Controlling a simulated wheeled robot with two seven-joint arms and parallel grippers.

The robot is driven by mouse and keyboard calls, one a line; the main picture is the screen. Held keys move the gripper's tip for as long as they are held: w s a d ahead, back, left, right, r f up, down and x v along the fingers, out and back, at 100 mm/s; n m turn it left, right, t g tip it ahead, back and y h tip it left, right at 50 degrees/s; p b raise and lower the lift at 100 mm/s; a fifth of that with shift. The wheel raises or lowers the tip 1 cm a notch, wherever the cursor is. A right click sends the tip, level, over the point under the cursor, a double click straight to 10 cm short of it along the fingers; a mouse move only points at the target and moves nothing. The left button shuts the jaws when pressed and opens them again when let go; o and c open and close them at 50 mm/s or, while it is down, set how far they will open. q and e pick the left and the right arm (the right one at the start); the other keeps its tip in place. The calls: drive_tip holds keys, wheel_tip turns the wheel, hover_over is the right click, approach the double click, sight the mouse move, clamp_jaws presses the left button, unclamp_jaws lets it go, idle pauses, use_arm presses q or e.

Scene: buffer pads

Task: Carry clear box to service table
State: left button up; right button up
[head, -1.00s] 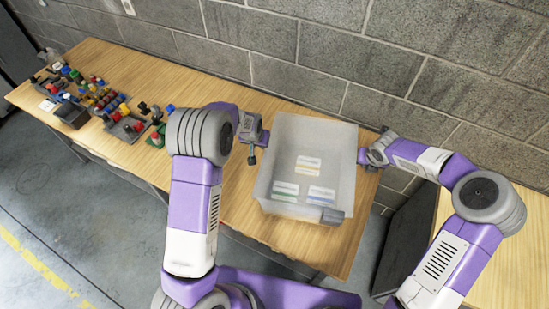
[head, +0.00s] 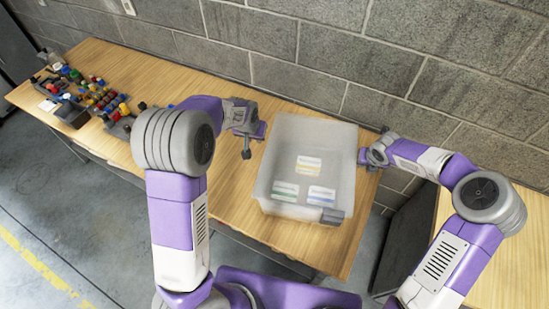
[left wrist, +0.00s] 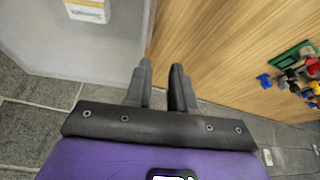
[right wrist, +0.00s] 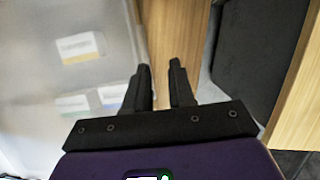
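The clear box (head: 348,185) stands near the right end of the long wooden table (head: 225,185), with several labelled packets (head: 308,166) inside. It also shows in the left wrist view (left wrist: 105,50) and the right wrist view (right wrist: 75,20). My left gripper (head: 247,152) is left of the box, apart from it; its fingers (left wrist: 160,68) are a little apart and empty. My right gripper (head: 364,157) is close beside the box's right wall; its fingers (right wrist: 160,65) are apart with nothing seen between them. I cannot tell if it touches the box. No table is marked as the service table.
A second wooden table (head: 500,240) stands at the right, with a dark gap and dark grey panel (head: 402,240) between. Several coloured parts and trays (head: 90,95) fill the long table's left end. A block wall (head: 320,50) runs close behind.

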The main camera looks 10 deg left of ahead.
use_arm(q)
drive_tip(key=v, duration=0.3)
drive_tip(key=shift+s+r, duration=0.1)
drive_tip(key=shift+r, duration=0.15)
use_arm(e)
drive_tip(key=v, duration=1.2)
